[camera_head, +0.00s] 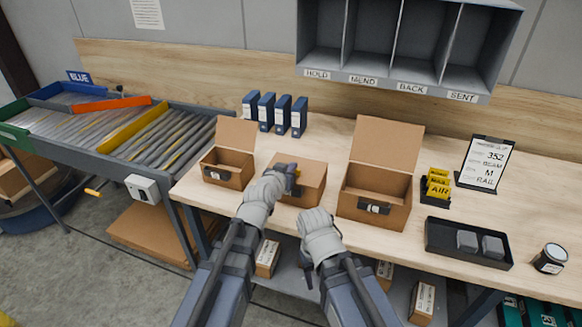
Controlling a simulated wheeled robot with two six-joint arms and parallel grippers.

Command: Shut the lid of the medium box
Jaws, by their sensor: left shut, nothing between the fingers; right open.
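The middle of three cardboard boxes, the medium box (313,186), stands on the workbench. Its lid (312,169) lies down flat over the top; whether it is fully seated I cannot tell. My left gripper (291,171) is shut and empty, at the lid's top; whether it touches I cannot tell. My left wrist hides the box's front left part. My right gripper (307,282) appears low, in front of the bench edge, apart from the box, open and partly hidden by my wrist.
A smaller box (228,172) at left and a larger box (374,200) at right have raised lids. Blue binders (275,112) stand behind. A black tray (440,249), a yellow card holder (435,187), a sign (485,163) and a jar (549,259) lie right.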

